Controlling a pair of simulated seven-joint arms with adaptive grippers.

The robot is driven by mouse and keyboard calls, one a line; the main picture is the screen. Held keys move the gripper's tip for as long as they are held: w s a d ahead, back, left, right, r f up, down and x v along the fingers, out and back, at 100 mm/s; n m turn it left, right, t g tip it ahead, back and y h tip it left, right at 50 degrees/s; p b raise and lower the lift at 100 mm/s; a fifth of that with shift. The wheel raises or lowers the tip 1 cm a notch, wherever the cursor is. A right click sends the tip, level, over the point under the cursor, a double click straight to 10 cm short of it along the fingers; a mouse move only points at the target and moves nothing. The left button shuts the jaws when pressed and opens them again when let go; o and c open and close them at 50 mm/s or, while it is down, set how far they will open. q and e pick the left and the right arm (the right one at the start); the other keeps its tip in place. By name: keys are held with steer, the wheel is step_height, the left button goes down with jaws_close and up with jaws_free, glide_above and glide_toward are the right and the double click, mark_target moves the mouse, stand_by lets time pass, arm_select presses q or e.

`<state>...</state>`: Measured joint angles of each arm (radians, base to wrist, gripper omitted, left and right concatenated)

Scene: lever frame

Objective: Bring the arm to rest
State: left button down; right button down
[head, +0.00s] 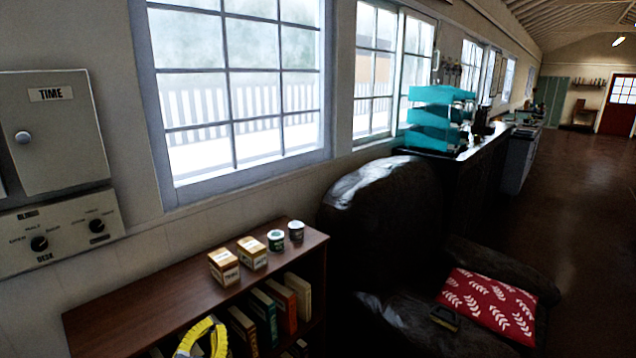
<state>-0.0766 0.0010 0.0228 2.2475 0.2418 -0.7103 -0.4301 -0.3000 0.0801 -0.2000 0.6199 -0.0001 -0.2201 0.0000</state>
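Neither of my grippers can be made out in the head view, and no arm link is clearly visible. The task names no object besides the arm. No lever frame can be made out. A yellow hoop (190,338) with dark marks stands at the bottom edge, in front of the bookshelf; its lower part is cut off.
A wooden bookshelf (150,310) holds books, two boxes (224,267) and two small tins (276,240). A dark armchair (385,220) bears a red cushion (488,303). Teal trays (435,120) stand beyond. Grey wall boxes (50,130) are at left. Open floor (570,200) lies right.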

arm_select(q)
steer(key=s+a+f+g+y, duration=0.25)
steer(key=s+f+g, duration=0.35)
steer(key=s+f, duration=0.85)
steer(key=s+a+f+g+y, duration=0.1)
steer(key=s+a+f+g, duration=0.15)
steer(key=s, duration=0.45)
steer(key=s+a+f+g+y, duration=0.2)
steer(key=s+f, duration=0.1)
steer(key=s, duration=0.4)
steer(key=s+d+f+g+h, duration=0.1)
steer(key=d+f+h, duration=0.15)
steer(key=f, duration=1.25)
steer(key=s+d+f+g+h, duration=0.1)
steer(key=d+f+g, duration=0.15)
steer(key=f, duration=1.25)
steer(key=s+f+n+g+h, duration=0.1)
steer(key=s+f+n+g, duration=0.1)
steer(key=s+f, duration=1.9)
steer(key=shift+s+d+f+n+h, duration=0.3)
steer(key=shift+s+d+n, duration=0.1)
steer(key=shift+s, duration=0.15)
